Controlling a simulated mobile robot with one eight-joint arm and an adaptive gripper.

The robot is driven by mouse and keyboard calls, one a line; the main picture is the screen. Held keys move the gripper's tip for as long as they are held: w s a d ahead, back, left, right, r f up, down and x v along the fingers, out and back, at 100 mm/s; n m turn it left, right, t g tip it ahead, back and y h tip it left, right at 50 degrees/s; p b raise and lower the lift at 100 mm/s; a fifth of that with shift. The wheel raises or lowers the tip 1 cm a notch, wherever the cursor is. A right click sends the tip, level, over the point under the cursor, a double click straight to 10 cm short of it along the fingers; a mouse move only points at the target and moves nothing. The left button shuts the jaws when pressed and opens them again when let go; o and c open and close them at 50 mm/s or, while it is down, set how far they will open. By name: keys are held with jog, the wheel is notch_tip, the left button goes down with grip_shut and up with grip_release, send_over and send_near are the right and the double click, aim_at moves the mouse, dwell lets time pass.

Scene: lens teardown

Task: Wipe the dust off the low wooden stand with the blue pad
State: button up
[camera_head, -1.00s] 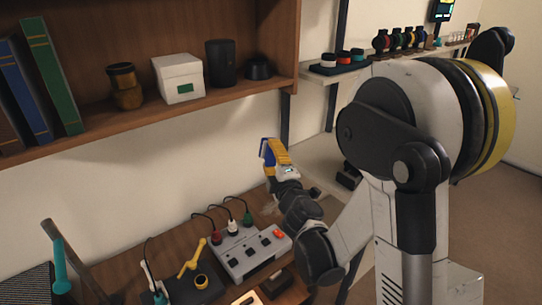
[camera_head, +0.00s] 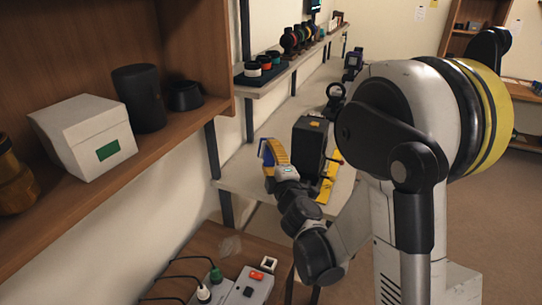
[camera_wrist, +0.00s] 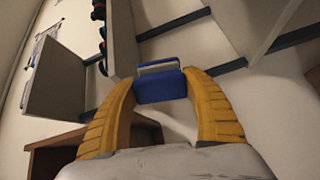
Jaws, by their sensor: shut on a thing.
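My gripper (camera_head: 273,156) has orange-yellow fingers and is shut on the blue pad (camera_wrist: 160,86). In the wrist view the pad sits between the fingertips, with a grey strip along its far side. In the head view the blue pad (camera_head: 266,153) shows as a small blue patch at the fingers, raised in front of the pale shelf unit. A brown wooden top (camera_head: 207,240) lies below and left of the gripper, with a faint greyish patch (camera_head: 231,245) that may be dust. I cannot tell whether this top is the low wooden stand.
A grey control box (camera_head: 245,287) with cables stands on the wooden top. A black device (camera_head: 309,146) stands on the pale lower shelf (camera_head: 240,178), close behind the gripper. A wooden shelf at left holds a white box (camera_head: 85,135) and a black cylinder (camera_head: 140,97).

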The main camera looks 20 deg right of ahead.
jog(key=shift+w+a+f+h, duration=0.15)
jog(key=shift+w+a+h, duration=0.2)
jog(key=shift+w, duration=0.1)
jog(key=shift+w+d+f+m+g+h+p, duration=0.2)
jog(key=shift+w+d+f+m+g+h, duration=0.25)
jog(key=shift+w+d, duration=0.15)
jog(key=shift+w+d+f+m+g+h+p, duration=0.15)
jog(key=shift+w+d+f+m+g+h, duration=0.15)
jog(key=shift+w+d+f+m+g, duration=0.2)
jog(key=w+a+f+m+g+h+p, duration=0.1)
jog(key=a+f+m+g, duration=0.2)
jog(key=f+g, duration=0.3)
jog(key=w+a+f+m+g+p, duration=0.1)
jog(key=w+a+f+m+g, duration=0.15)
jog(key=f+g, duration=0.35)
jog(key=s+a+f+g+y+p, duration=0.1)
jog(key=s+a+f+g+y, duration=0.1)
jog(key=s+a, duration=0.4)
jog(key=s+a+f+g+y, duration=0.15)
jog(key=s+a, duration=0.25)
jog(key=a, duration=0.5)
notch_tip(320, 180, down, 12)
jog(key=b, duration=0.5)
jog(key=shift+w+d+f+g+b, duration=0.2)
jog(key=shift+d+f+g+b, duration=0.1)
jog(key=shift+d+b, duration=0.1)
